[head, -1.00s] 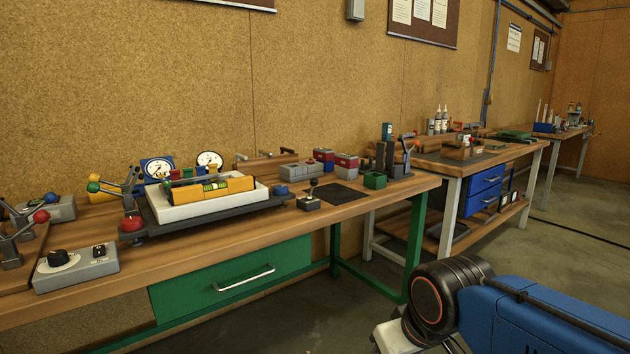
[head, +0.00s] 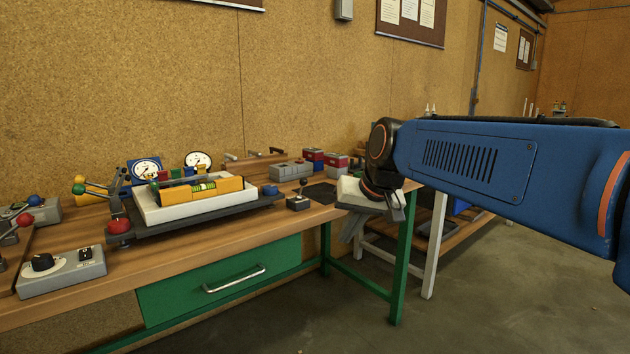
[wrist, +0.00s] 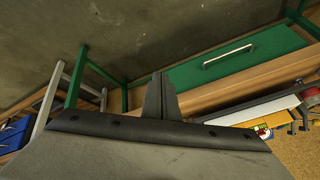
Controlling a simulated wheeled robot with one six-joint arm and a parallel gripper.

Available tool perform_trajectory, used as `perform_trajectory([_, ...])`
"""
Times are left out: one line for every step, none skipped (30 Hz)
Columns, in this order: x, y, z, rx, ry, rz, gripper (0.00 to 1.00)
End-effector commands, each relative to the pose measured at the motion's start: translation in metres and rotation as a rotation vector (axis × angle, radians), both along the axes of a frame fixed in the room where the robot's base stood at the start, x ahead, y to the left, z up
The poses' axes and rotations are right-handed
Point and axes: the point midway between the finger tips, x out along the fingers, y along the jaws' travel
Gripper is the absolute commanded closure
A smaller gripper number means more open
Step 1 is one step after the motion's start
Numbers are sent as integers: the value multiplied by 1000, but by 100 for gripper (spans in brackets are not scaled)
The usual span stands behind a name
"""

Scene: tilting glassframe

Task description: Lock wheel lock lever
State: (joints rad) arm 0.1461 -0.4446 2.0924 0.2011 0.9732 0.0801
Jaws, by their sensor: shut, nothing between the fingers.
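Several ball-knobbed levers stand at the left of the bench; I cannot tell which is the wheel lock lever. One group has a yellow knob (head: 79,179) and a green knob (head: 79,189) beside the tilting frame (head: 200,207), which holds a yellow spirit level. A red-knobbed lever (head: 25,219) stands at the left edge. A small black-knobbed lever (head: 303,183) rises from a grey box right of the frame. My gripper (head: 352,232) hangs at the bench's front right, well apart from all levers. Its shut, empty fingers show in the wrist view (wrist: 158,85).
A grey box with a black dial (head: 62,272) sits at the front left. A red knob (head: 118,226) and a blue knob (head: 270,190) flank the frame. A green drawer (head: 215,285) with a handle is below the bench top (head: 200,255). Open floor lies in front.

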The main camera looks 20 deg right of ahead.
Motion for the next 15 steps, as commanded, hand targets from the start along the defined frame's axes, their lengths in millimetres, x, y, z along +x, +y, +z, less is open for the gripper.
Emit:
perform_trajectory([17,-5,10,16,-8,-18,100])
perform_trajectory([25,-8,17,25,-14,-28,100])
perform_trajectory([37,-11,25,39,-21,-42,100])
perform_trajectory([47,-14,31,50,-27,-53,100])
perform_trajectory([55,-17,37,59,-33,-62,100])
perform_trajectory([67,-21,44,72,-41,-76,100])
perform_trajectory([76,-24,50,83,-47,-85,100])
perform_trajectory([85,-28,56,92,-53,-95,100])
perform_trajectory([97,-32,63,105,-62,-107,100])
perform_trajectory([106,-36,68,115,-67,-117,100])
perform_trajectory([114,-39,73,124,-74,-127,100])
perform_trajectory([125,-44,79,136,-80,-137,100])
perform_trajectory([132,-47,84,145,-86,-145,100])
perform_trajectory([139,-50,88,153,-91,-153,100])
perform_trajectory([147,-54,92,163,-97,-162,100])
